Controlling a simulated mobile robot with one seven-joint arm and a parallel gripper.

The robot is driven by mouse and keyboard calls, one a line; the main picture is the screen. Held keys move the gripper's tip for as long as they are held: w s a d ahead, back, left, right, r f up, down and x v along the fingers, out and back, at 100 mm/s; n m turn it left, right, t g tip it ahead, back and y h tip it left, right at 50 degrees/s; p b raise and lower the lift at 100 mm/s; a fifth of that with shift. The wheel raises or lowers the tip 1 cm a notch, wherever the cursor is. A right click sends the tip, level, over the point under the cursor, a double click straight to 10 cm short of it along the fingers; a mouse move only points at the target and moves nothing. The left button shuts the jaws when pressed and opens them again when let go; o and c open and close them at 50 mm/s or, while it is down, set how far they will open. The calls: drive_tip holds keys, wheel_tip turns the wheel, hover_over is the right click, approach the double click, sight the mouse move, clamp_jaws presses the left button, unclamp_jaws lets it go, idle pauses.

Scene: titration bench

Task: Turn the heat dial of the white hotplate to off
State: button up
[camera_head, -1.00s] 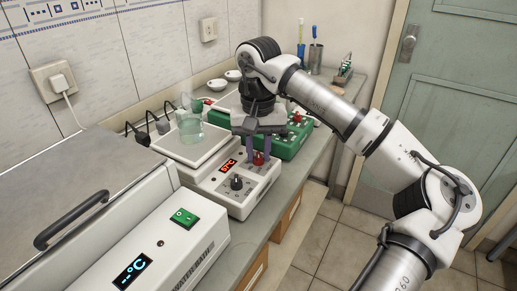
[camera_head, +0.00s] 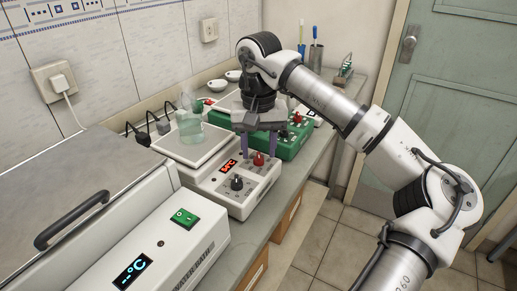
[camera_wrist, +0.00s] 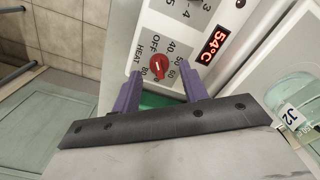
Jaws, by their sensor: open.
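The white hotplate (camera_head: 247,199) stands on the bench with a red heat dial (camera_head: 258,159) and a black dial (camera_head: 237,183) on its front panel. In the wrist view the red dial (camera_wrist: 157,66) lies beside the OFF label and HEAT scale; its white mark is too small to read surely. The hotplate's red display (camera_wrist: 213,45) reads 54°C. My gripper (camera_head: 259,153) is open and points down over the red dial. In the wrist view its two purple fingers (camera_wrist: 159,74) are on either side of the dial, apart from it.
A beaker (camera_head: 190,127) of clear greenish liquid stands on the hotplate's top plate, left of my gripper. A green device (camera_head: 291,144) is close behind. A white unit with a green switch (camera_head: 184,217) stands in front left. The floor at right is clear.

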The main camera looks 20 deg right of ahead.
sight(259, 153)
wheel_tip(259, 153, up, 13)
drive_tip(key=shift+p, duration=0.3)
